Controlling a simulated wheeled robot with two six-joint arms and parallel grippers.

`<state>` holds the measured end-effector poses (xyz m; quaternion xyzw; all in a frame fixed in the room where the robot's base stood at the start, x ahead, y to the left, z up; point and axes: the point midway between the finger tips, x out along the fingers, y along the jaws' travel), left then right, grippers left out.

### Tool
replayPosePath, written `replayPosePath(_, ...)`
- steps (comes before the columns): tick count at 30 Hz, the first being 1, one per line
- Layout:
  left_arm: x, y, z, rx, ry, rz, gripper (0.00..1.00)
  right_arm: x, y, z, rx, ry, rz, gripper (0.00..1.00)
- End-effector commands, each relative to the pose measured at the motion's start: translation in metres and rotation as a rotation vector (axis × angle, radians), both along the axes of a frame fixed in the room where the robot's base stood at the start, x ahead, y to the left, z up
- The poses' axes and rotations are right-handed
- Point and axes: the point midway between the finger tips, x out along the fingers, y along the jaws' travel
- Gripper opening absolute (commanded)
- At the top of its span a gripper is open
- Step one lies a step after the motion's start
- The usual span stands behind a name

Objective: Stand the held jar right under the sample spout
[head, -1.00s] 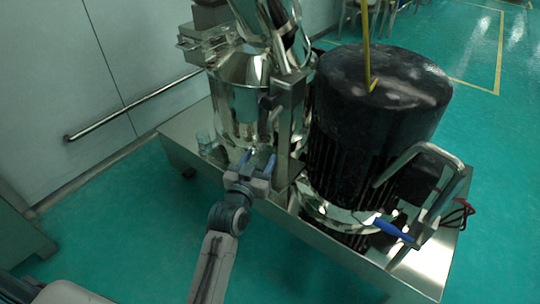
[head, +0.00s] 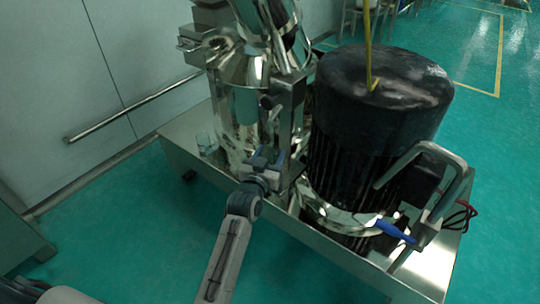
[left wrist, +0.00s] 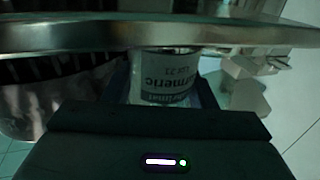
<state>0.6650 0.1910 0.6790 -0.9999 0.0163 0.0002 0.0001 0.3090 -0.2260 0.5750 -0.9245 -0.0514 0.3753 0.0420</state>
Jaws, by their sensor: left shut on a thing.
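My left gripper (head: 266,158) is shut on a jar in front of the steel sieve body, just left of the black ribbed motor. In the head view I cannot make out the held jar. I cannot clearly identify the sample spout; a boxy steel outlet (head: 196,48) projects from the sieve's upper left, well above the gripper. My right gripper is out of view.
An upright steel post (head: 287,112) and the black motor (head: 370,120) are close to my gripper. A blue-handled lever (head: 395,231) is at the right.

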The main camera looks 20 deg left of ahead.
Motion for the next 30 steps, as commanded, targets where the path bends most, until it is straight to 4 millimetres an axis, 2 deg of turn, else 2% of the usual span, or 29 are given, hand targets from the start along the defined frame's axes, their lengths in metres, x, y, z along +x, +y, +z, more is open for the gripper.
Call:
replayPosePath(2,0.000,0.000,-0.003,0.000,0.001,0.000,0.29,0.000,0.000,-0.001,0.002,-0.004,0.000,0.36)
replayPosePath(3,0.000,0.000,-0.003,0.000,0.001,0.000,0.53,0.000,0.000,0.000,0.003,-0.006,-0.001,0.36)
replayPosePath(6,0.000,0.000,-0.003,0.000,0.001,0.000,0.73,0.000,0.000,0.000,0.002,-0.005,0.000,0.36)
replayPosePath(17,-0.001,0.000,0.002,0.000,-0.001,0.000,0.73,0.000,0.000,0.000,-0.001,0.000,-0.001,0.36)
replayPosePath(22,-0.025,0.001,0.000,-0.001,0.001,0.001,0.73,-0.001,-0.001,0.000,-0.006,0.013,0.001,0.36)
replayPosePath(30,-0.082,0.002,-0.001,-0.001,0.003,0.000,0.73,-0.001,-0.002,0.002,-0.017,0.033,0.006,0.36)
